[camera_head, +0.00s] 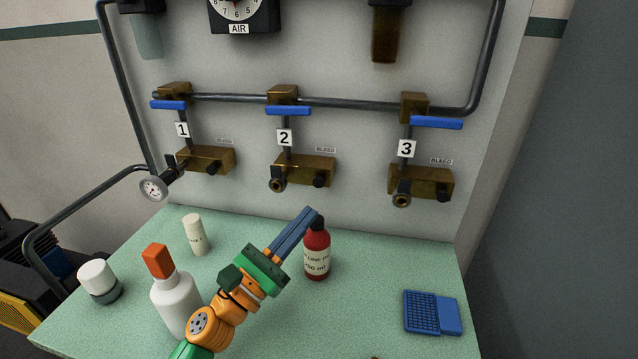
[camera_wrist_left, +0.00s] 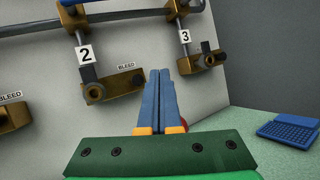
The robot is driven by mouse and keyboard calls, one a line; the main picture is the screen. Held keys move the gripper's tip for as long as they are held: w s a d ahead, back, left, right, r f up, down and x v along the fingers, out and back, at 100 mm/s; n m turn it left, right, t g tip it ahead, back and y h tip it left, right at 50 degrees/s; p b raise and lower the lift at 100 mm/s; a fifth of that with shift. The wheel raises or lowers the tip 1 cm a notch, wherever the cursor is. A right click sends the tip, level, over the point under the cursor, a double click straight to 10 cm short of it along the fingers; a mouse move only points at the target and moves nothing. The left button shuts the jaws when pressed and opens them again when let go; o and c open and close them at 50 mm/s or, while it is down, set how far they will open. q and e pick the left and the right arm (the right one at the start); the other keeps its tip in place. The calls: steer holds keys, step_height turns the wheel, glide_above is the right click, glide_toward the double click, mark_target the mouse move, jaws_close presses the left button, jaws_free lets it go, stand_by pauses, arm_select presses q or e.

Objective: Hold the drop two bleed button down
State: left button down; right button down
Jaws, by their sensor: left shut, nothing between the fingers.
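Drop two, marked by the label 2 (camera_head: 285,138), ends in a brass block (camera_head: 303,167) on the grey panel. Its bleed button is the dark round knob (camera_head: 319,181) at the block's right end, under a BLEED label; the knob also shows in the left wrist view (camera_wrist_left: 138,79). My left gripper (camera_head: 308,213) is shut and empty, its blue fingers together. In the head view its tips appear below the button, beside the red bottle's dark cap. In the left wrist view the fingertips (camera_wrist_left: 159,72) appear right of the button, with a gap between. My right gripper is out of view.
A red bottle (camera_head: 317,262) stands on the green bench (camera_head: 370,300) by the fingers. A white bottle with an orange cap (camera_head: 175,300) stands by my left arm. Drops one (camera_head: 206,160) and three (camera_head: 420,181) flank drop two. A blue case (camera_head: 432,312) lies at right.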

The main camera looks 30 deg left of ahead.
mark_target(323, 182)
arm_select(q)
steer(key=w+a+b, duration=0.1)
steer(key=w, duration=0.5)
steer(key=shift+w+a, duration=0.25)
steer(key=shift+a, duration=0.1)
steer(key=shift+w, duration=0.1)
stand_by(1.6)
steer(key=shift+w+a, duration=0.1)
steer(key=shift+w, duration=0.2)
steer(key=shift+w+a+b, duration=0.15)
steer(key=shift+w+b, duration=0.2)
steer(key=shift+w, duration=0.1)
stand_by(0.7)
steer(key=shift+s, duration=0.15)
stand_by(1.7)
steer(key=shift+s+d+p, duration=0.25)
steer(key=shift+s+p, duration=0.05)
steer(key=shift+s, duration=0.4)
steer(key=shift+s, duration=0.1)
